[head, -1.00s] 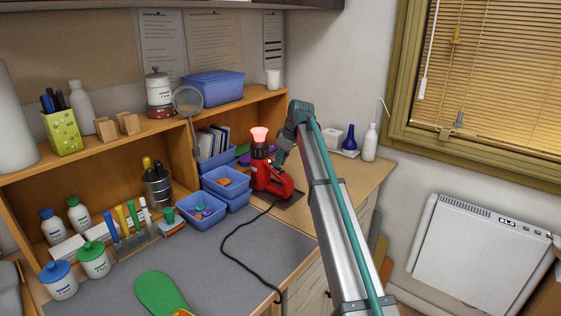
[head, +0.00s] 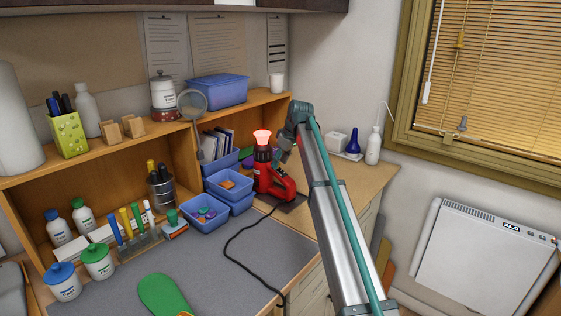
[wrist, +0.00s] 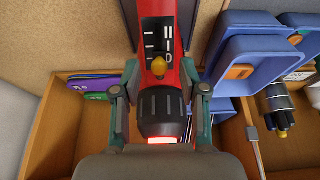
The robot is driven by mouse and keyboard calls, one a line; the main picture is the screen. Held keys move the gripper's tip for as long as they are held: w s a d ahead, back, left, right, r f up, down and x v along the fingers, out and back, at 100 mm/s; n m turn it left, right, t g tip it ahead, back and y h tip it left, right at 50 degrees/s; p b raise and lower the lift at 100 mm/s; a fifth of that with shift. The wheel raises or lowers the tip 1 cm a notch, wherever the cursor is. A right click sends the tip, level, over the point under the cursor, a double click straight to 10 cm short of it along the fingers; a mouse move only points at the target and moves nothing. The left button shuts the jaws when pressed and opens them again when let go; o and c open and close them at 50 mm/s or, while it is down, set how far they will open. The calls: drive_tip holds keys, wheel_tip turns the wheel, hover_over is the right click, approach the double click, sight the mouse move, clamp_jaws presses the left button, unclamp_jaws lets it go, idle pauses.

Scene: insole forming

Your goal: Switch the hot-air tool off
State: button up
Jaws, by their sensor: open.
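The red hot-air tool (head: 276,184) stands upright in its dark stand on the bench, nozzle up. The nozzle rim (head: 262,135) glows pinkish red, and the glow also shows at the black nozzle in the wrist view (wrist: 162,140). An orange switch knob (wrist: 159,66) sits on the red body, closest to the "0" of the printed II, I, 0 marks. Its exact setting is unclear. My gripper (wrist: 159,72) is open, with one finger on each side of the tool around the knob. I cannot tell whether the fingers touch the body.
A black cord (head: 238,240) runs from the tool across the grey mat (head: 215,270). Blue bins (head: 228,184) stand close at the tool's left, under the wooden shelf (head: 240,108). The mat's middle is mostly clear.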

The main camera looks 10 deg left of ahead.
drive_tip(key=shift+r, duration=0.1)
drive_tip(key=v, duration=1.1)
drive_tip(key=shift+r, duration=0.4)
drive_tip(key=shift+d+f, duration=0.1)
drive_tip(key=shift+d, duration=0.05)
